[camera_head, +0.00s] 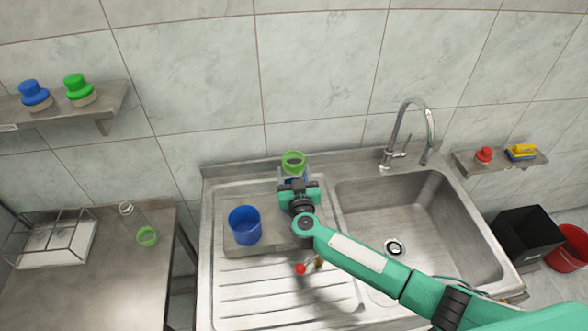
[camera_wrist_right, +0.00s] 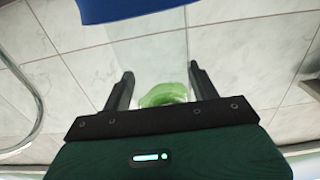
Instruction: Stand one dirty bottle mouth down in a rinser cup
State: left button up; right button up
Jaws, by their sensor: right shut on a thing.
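My right gripper (camera_head: 297,191) is shut on a clear bottle with a green base (camera_head: 293,161), above the back of the drainboard. The green base is uppermost, so the bottle is mouth down. In the right wrist view the bottle's green end (camera_wrist_right: 164,95) lies between the fingers (camera_wrist_right: 160,88). Its clear body runs toward a blue rinser cup (camera_wrist_right: 140,8) at the top edge; whether the mouth is inside is hidden. Another blue rinser cup (camera_head: 244,226) stands empty to the left. A second clear bottle with a green base (camera_head: 147,236) is on the left table. My left gripper is out of view.
The sink basin (camera_head: 440,225) and tap (camera_head: 410,130) are to the right. A small red knob (camera_head: 300,269) is in front of the cups. A wire rack (camera_head: 55,240) is on the left table (camera_head: 110,285). Wall shelves hold blue and green knobbed items and a sponge (camera_head: 520,152).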

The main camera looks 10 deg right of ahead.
jog(key=shift+f, duration=0.1)
dwell(0.3)
jog(key=shift+f, duration=0.3)
jog(key=o, duration=1)
jog(key=shift+o, duration=0.2)
jog(key=shift+s, duration=0.1)
